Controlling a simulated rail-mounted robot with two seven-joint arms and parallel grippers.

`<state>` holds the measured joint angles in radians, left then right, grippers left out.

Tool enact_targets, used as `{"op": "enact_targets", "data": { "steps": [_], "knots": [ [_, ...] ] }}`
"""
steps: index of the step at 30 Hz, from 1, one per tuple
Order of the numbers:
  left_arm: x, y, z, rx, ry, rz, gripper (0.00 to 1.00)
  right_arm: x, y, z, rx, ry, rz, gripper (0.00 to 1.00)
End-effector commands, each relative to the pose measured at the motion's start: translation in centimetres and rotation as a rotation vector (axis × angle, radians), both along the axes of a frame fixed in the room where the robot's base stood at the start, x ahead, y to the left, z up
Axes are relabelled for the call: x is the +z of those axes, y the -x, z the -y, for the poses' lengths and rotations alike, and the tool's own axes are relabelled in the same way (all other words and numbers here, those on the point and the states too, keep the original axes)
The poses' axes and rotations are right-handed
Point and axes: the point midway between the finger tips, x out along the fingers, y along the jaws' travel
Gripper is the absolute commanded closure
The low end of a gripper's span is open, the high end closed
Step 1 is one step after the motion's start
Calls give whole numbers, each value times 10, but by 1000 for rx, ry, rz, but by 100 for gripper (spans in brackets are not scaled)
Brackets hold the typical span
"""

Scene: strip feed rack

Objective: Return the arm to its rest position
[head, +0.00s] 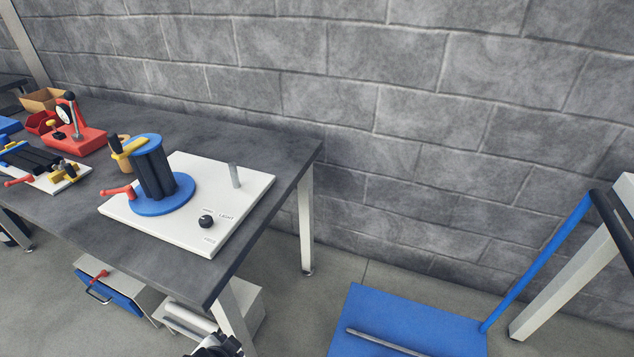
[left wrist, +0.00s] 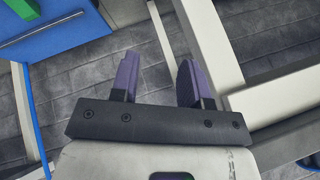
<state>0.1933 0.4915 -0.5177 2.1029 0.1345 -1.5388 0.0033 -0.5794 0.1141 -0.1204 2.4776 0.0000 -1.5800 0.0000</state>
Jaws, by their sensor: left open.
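My left gripper (left wrist: 158,80) shows in the left wrist view with its two purple fingers spread apart and nothing between them. It is below or beside light frame bars, over a grey tiled floor. In the head view only a small dark piece of one of my arms shows at the bottom edge, and I cannot tell which arm. My right gripper is not in view.
The dark table (head: 275,146) holds a white board (head: 235,213) with a blue-ended reel (head: 152,172), and a red press (head: 82,140). A blue trolley (head: 400,318) stands at the right. Below the table is a cabinet with a blue drawer (head: 108,292). Floor between table and trolley is clear.

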Motion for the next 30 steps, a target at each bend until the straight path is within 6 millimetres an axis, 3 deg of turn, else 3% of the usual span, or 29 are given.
{"op": "enact_targets", "data": {
  "steps": [1, 3, 7, 10, 13, 22, 30],
  "knots": [
    [50, 21, 6, 37, 52, 35, 58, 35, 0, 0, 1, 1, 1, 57],
    [92, 47, 4, 105, 118, 74, 58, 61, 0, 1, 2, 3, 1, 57],
    [139, 96, -5, 222, 222, 82, 58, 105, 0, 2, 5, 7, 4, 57],
    [148, 130, -11, 297, 269, 22, 58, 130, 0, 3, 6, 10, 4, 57],
    [143, 160, -13, 353, 285, -62, 58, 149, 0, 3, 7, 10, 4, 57],
    [144, 247, -5, 416, 287, -287, 58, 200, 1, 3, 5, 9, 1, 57],
    [199, 241, -5, 412, 289, -273, 58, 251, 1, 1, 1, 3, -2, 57]
  ]
}}
